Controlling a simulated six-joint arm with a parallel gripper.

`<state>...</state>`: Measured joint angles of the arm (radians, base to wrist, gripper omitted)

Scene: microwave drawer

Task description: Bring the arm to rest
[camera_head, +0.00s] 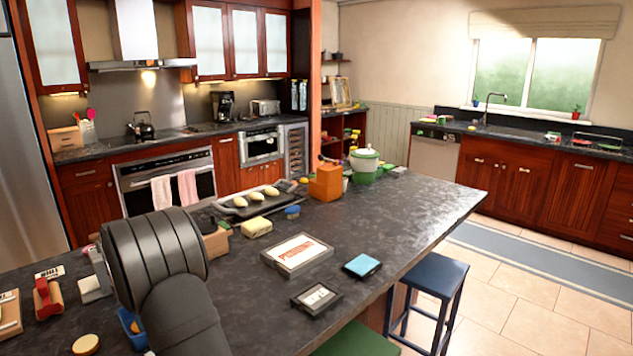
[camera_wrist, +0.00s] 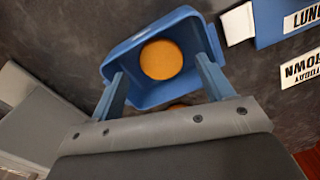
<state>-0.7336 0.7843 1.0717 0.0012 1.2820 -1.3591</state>
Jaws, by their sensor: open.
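My gripper (camera_wrist: 160,72) shows in the wrist view with its two blue fingers spread apart and nothing between their tips that I can see gripped. Beyond the fingers is a blue bin (camera_wrist: 182,27) with a round orange item (camera_wrist: 161,59) in it. Whether the fingers touch the bin cannot be told. In the head view my dark arm stands over the near left of the counter (camera_head: 390,235) and hides the gripper. A blue bin (camera_head: 127,322) shows partly beside the arm.
Signs, a white block and small items crowd the counter's left end. A tray of pale rolls (camera_head: 256,196), an orange block (camera_head: 326,183), a framed card (camera_head: 297,254) and a blue pad (camera_head: 362,265) lie further right. The right part of the counter is clear.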

